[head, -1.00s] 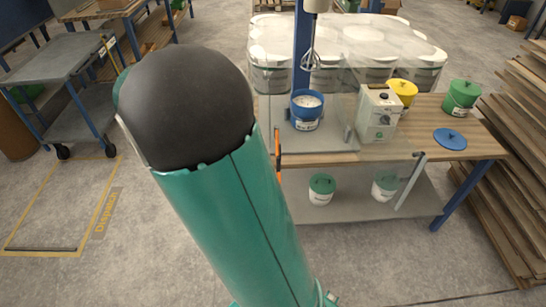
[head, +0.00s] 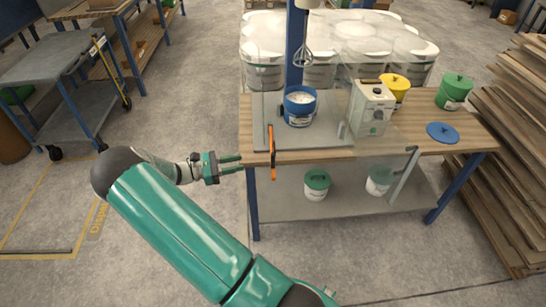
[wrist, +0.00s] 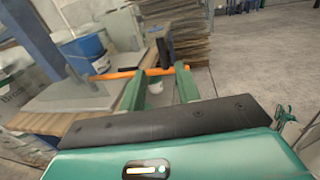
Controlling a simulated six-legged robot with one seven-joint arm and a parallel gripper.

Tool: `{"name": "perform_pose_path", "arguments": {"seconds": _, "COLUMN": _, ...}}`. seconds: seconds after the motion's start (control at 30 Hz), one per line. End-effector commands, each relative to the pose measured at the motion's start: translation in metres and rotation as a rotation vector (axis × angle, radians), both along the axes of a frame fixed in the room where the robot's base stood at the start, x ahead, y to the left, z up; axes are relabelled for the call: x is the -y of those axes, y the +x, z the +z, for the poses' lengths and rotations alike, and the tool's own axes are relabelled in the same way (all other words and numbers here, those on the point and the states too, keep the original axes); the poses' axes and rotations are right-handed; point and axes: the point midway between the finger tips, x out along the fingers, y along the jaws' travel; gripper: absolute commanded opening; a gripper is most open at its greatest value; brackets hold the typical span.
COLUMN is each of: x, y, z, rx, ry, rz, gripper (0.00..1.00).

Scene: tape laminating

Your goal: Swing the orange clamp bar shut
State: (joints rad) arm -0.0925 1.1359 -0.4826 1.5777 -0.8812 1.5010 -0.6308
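The orange clamp bar (head: 272,153) is at the front left edge of the wooden bench, by the grey base plate of the mixing stand. In the head view it runs roughly front to back, its near end past the bench edge. In the wrist view the orange bar (wrist: 118,74) crosses beyond my fingertips, with a black upright part (wrist: 163,53) beside it. My gripper (head: 241,162) is left of the bar, pointing at it, with a small gap in the head view. Its two green fingers are apart and empty in the wrist view (wrist: 158,84).
A blue bucket (head: 299,108) stands on the base plate (head: 335,138) under a whisk (head: 302,52), behind clear panels. Green-lidded buckets (head: 317,186) sit on the lower shelf. The floor left of the bench is open.

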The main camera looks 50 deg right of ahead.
Motion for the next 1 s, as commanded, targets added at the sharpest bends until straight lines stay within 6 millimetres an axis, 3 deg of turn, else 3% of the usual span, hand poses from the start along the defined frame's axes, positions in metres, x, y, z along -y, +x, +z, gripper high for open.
{"name": "perform_pose_path", "arguments": {"seconds": 0.63, "x": 0.088, "y": -0.074, "z": 0.001, "rx": 0.003, "ry": 0.001, "rz": -0.005, "gripper": 0.33}}
{"name": "perform_pose_path", "arguments": {"seconds": 1.0, "x": 0.102, "y": -0.085, "z": 0.000, "rx": 0.004, "ry": 0.002, "rz": -0.002, "gripper": 0.33}}
